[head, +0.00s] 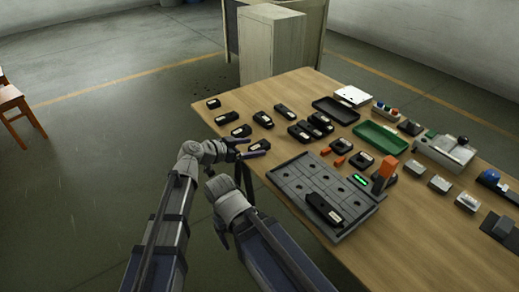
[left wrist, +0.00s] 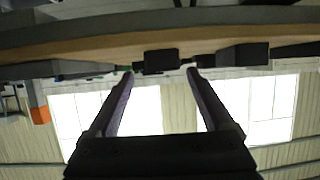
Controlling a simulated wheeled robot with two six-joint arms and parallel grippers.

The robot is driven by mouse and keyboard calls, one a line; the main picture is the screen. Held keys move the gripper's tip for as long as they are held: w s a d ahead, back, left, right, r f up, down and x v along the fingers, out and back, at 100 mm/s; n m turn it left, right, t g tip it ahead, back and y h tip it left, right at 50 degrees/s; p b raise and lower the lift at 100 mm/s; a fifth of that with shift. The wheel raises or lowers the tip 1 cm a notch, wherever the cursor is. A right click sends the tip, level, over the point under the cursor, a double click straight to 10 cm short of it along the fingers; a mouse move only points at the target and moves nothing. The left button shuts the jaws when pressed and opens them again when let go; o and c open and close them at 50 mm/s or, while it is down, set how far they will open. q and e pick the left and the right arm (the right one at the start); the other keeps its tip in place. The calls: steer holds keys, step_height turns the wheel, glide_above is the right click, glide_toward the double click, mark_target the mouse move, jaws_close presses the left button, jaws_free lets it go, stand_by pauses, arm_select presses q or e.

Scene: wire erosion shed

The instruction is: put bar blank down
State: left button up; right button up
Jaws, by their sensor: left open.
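Several black blocks with pale labels lie on the wooden table (head: 225,112); I cannot tell which is the bar blank. One long black block (head: 324,209) lies on the grey plate with holes (head: 300,180). My left gripper (head: 247,147) is at the table's near left edge, open, with nothing between its fingers. It is close to two black blocks (head: 241,131). In the left wrist view the open fingers (left wrist: 160,76) point towards the table edge and dark blocks. My right gripper (head: 222,236) is low beside the table; its fingers are not clear.
A black tray (head: 318,107) and a green tray (head: 362,135) stand in the middle back. An orange upright piece (head: 386,170) stands beside the grey plate. A grey machine vice (head: 440,152) is at the right. Bare wood shows near the front right.

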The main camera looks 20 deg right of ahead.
mark_target(259, 145)
arm_select(q)
steer(key=b+x, duration=0.1)
steer(key=x, duration=0.3)
steer(key=shift+w+f, duration=0.1)
steer(key=shift+w, duration=0.15)
jaws_close()
stand_by(0.4)
stand_by(0.7)
